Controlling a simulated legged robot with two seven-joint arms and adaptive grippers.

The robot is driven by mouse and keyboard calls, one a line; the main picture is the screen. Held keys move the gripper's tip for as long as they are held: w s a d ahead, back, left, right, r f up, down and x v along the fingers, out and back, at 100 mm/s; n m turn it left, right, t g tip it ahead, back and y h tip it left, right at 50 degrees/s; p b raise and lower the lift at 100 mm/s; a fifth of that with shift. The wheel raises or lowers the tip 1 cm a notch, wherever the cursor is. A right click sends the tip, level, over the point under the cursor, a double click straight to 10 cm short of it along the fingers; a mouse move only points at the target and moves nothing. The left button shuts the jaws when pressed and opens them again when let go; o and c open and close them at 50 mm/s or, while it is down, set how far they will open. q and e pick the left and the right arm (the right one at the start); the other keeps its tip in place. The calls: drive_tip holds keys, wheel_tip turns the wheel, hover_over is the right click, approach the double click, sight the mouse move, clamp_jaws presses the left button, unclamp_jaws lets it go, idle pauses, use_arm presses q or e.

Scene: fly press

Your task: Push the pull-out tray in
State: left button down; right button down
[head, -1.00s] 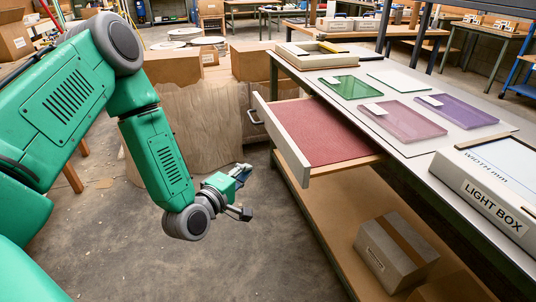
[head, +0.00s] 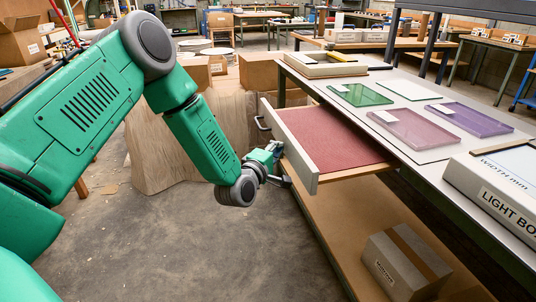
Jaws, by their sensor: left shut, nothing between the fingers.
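The pull-out tray (head: 333,143) is a drawer with a red-lined floor and a pale front board (head: 296,146). It sticks out to the left from under the bench top. A dark handle (head: 262,123) is on the front board's outer face. My left gripper (head: 279,163) is shut and empty, just left of the front board near its lower middle. I cannot tell whether it touches the board. My right gripper is not in view.
The bench top (head: 418,91) carries green, clear, pink and purple panes and a light box (head: 500,185). A cardboard box (head: 405,262) sits on the lower shelf. The floor at front is clear.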

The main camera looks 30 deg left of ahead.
sight(348, 139)
use_arm(q)
drive_tip(key=shift+w, duration=0.15)
drive_tip(key=w+d+b, duration=0.2)
drive_tip(key=w+d, duration=0.1)
drive_tip(key=w, duration=0.1)
drive_tip(key=w+d+b, duration=0.1)
drive_tip(key=w+d, duration=0.3)
drive_tip(key=w+d+b, duration=0.2)
drive_tip(key=w+d, duration=0.1)
drive_tip(key=w, duration=0.1)
drive_tip(key=shift+d+f+b, duration=0.15)
drive_tip(key=shift+d+b, duration=0.15)
drive_tip(key=shift+b, duration=0.05)
drive_tip(key=w+d, duration=0.2)
drive_tip(key=w+d+b, duration=0.1)
drive_tip(key=w, duration=0.1)
drive_tip(key=shift+w+d, duration=0.2)
drive_tip(key=shift+d, duration=0.15)
drive_tip(key=shift+w+d+r, duration=0.15)
drive_tip(key=shift+d+r, duration=0.15)
drive_tip(key=shift+r, duration=0.05)
drive_tip(key=shift+w+a, duration=0.1)
drive_tip(key=shift+a, duration=0.05)
drive_tip(key=shift+f, duration=0.1)
